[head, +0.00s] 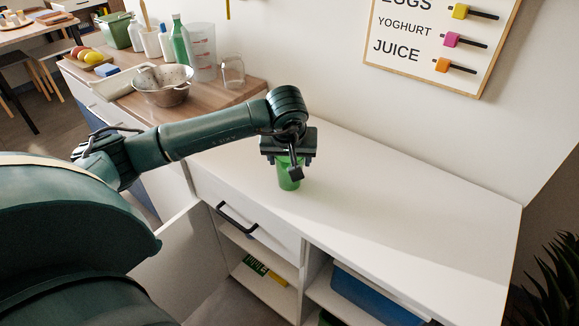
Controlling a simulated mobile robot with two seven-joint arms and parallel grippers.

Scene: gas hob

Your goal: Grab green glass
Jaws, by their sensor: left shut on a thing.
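My left gripper (290,161) reaches in from the left, points down from above and is shut on the glass. Its jaws cover the upper part of the glass; only the lower part shows. I cannot tell whether the glass touches the counter. My right gripper is not in view.
The white counter (400,220) is bare to the right. A colander (165,88), a clear jug (202,52) and an upturned clear glass (232,72) stand on the wooden worktop behind. A drawer handle (237,218) sticks out below the counter.

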